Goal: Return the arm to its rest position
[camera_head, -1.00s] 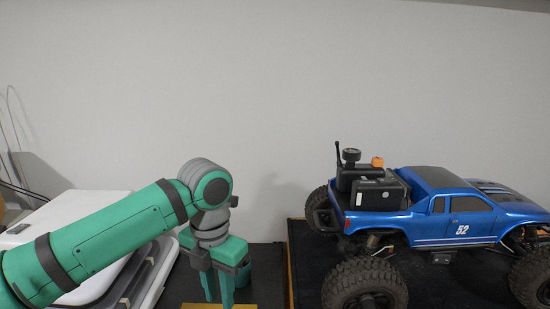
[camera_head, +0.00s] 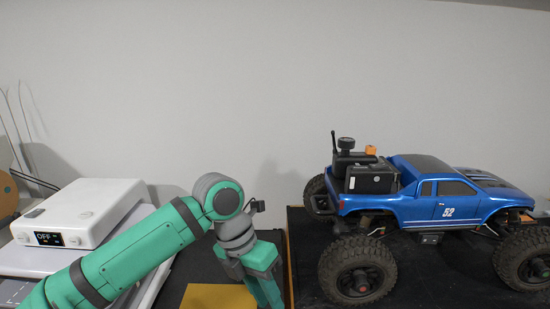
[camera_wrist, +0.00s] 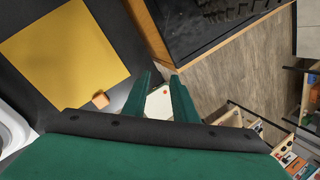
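My gripper (camera_head: 264,275) hangs below the green arm at the bottom centre of the head view, tilted, left of the blue truck. In the wrist view my gripper (camera_wrist: 160,84) shows two green fingers with a gap between them. The fingers look empty; a white patch with a small red dot shows through the gap, and I cannot tell how far behind it is. The arm is bent at a rounded grey and green joint. The fingertips are hidden below the edge of the head view.
The blue truck (camera_head: 440,206) stands on a dark, wood-edged platform (camera_wrist: 150,42) to the right. A yellow mat (camera_wrist: 62,54) has a small orange cube (camera_wrist: 100,99) at its corner. A white device (camera_head: 80,212) reading OFF stands left. Shelves (camera_wrist: 285,137) stand at the wrist view's right.

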